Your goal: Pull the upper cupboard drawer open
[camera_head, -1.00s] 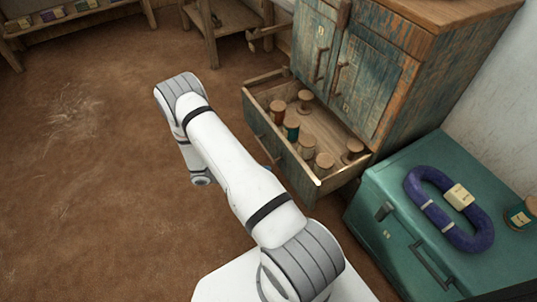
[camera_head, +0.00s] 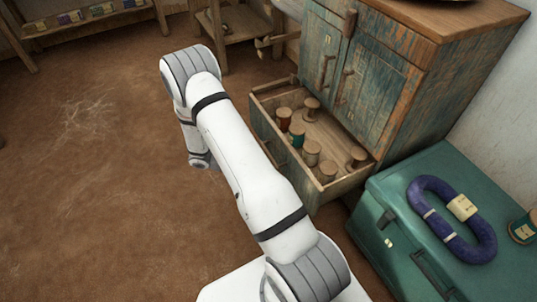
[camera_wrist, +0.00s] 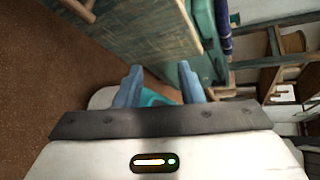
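The cupboard (camera_head: 385,88) has worn blue-green doors. Below them, a wooden drawer (camera_head: 354,184) stands well out, with several spools inside. My arm hides part of the drawer's front, so its handle cannot be made out in the head view. In the wrist view, a worn green wooden panel (camera_wrist: 135,38), apparently the drawer front, lies beyond my gripper (camera_wrist: 158,78). A wooden handle (camera_wrist: 80,8) is at the upper left, away from the fingers. My gripper's blue fingers are apart with nothing held between them. My gripper is hidden behind my arm in the head view.
A teal chest (camera_head: 400,190) stands right of the drawer, with a purple yarn hank (camera_head: 440,240) and a spool (camera_head: 523,228) on top. A wooden frame (camera_head: 232,40) stands behind. Brown floor at the left is clear.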

